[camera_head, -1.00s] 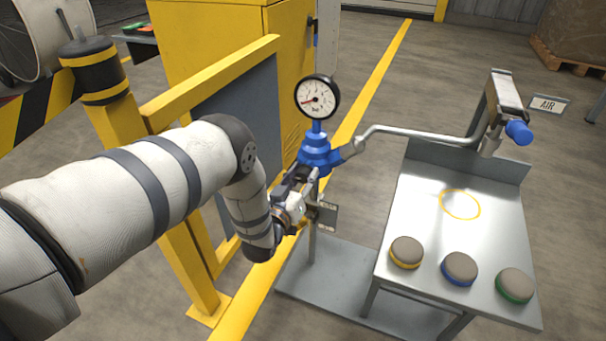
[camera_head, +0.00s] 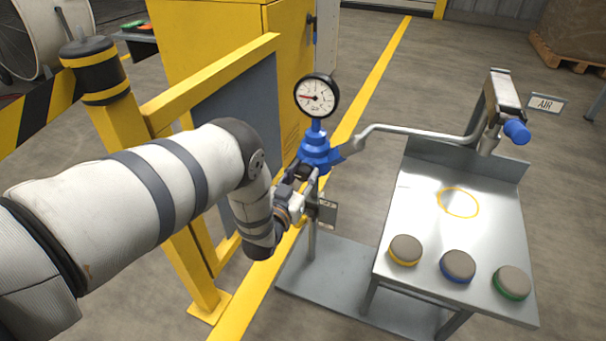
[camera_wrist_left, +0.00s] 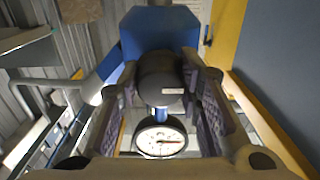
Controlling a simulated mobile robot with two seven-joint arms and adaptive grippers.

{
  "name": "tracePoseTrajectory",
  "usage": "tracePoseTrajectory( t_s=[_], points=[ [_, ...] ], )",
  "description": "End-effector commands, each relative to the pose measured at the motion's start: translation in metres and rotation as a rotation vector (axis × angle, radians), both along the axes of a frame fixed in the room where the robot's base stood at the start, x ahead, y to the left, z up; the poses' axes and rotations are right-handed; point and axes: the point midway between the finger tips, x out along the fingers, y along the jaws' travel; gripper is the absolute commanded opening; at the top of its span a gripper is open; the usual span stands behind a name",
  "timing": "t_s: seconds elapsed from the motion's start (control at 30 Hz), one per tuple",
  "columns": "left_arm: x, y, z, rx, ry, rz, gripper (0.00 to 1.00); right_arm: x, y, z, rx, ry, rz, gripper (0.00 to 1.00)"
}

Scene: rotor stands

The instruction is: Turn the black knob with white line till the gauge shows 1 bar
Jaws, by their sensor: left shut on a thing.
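The round white gauge (camera_head: 317,95) stands on top of the regulator. Its red needle points left, slightly upward, in the head view; the numbers are too small to read. In the head view the gripper mostly hides the knob. My right gripper is not in view.
A grey pipe (camera_head: 420,133) runs right from the regulator to a blue-handled valve (camera_head: 516,131) by the AIR sign (camera_head: 546,103). The metal table (camera_head: 430,220) bears several round coloured-rim pads. A yellow guard rail (camera_head: 215,80) stands close behind my left arm.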

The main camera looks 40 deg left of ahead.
Motion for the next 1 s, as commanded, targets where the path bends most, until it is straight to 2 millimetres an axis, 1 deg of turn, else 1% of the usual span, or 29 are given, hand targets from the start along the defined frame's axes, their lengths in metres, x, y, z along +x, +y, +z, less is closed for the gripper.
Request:
tracePoseTrajectory(
  t_s=[0.03, 0.07, 0.1, 0.13, 0.37, 0.47, 0.57, 0.7, 0.8, 0.9, 1.0],
  points=[
    [0.0, 0.0, -0.001, -0.001, 0.002, -0.001, 0.04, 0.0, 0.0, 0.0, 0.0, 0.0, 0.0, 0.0],
    [0.0, 0.0, -0.001, -0.001, 0.002, -0.001, 0.39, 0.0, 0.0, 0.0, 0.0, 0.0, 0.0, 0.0],
    [0.0, 0.0, -0.001, -0.001, 0.002, -0.001, 0.48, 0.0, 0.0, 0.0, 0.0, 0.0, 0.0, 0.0],
    [0.0, 0.0, -0.001, -0.001, 0.002, -0.001, 0.53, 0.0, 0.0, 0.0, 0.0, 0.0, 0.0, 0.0],
    [0.0, 0.0, 0.0, -0.001, 0.001, 0.0, 0.53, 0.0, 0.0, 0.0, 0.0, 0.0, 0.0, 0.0],
    [-0.004, -0.001, -0.001, -0.002, 0.003, 0.0, 0.53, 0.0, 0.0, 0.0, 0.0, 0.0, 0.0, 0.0],
    [-0.022, -0.005, -0.002, -0.002, 0.006, 0.0, 0.53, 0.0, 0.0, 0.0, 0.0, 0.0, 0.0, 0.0],
    [-0.06, -0.014, -0.002, -0.003, 0.008, 0.0, 0.53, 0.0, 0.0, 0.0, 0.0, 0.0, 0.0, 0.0],
    [-0.085, -0.021, -0.002, -0.003, 0.007, 0.0, 0.53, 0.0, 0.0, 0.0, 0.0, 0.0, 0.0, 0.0],
    [-0.103, -0.025, -0.001, -0.002, 0.004, 0.0, 0.53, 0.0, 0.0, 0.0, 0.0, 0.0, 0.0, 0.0],
    [-0.114, -0.028, -0.001, -0.003, 0.002, 0.0, 0.53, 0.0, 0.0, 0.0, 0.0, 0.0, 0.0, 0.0]
  ],
)
